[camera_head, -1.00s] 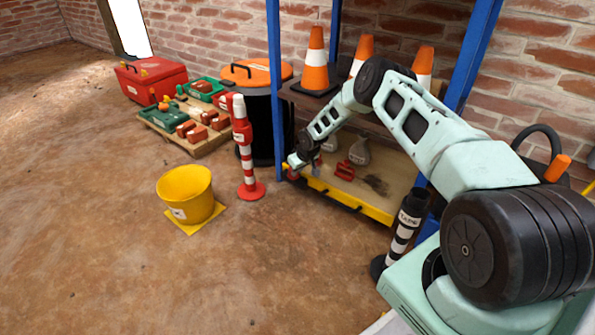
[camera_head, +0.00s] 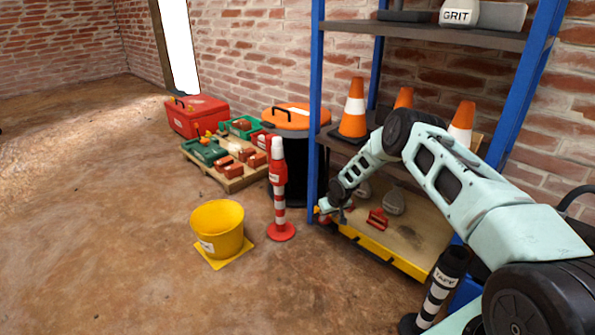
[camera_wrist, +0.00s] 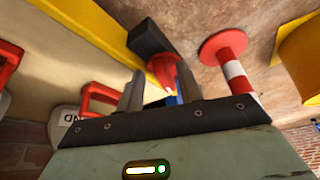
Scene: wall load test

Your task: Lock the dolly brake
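The dolly appears to be the low wooden platform with a yellow edge (camera_head: 385,256) and black bumpers, under the blue-framed rack. It also shows in the wrist view, where its yellow edge (camera_wrist: 95,22) crosses the top left. A red lever-like part (camera_wrist: 163,70), perhaps the brake, sits by a black bumper (camera_wrist: 150,38). My gripper (camera_head: 328,208) is at the dolly's near left corner. In the wrist view my gripper (camera_wrist: 160,88) has its fingers apart, with the red part between or just beyond them. I cannot tell whether they touch it, or the brake's position.
A red-and-white post (camera_head: 279,195) stands close left of my gripper. A yellow bucket (camera_head: 217,228) is farther left. A red bracket (camera_head: 377,219) and a grey weight (camera_head: 394,202) are on the dolly. Cones (camera_head: 354,110) stand on the shelf above. Open floor lies in front.

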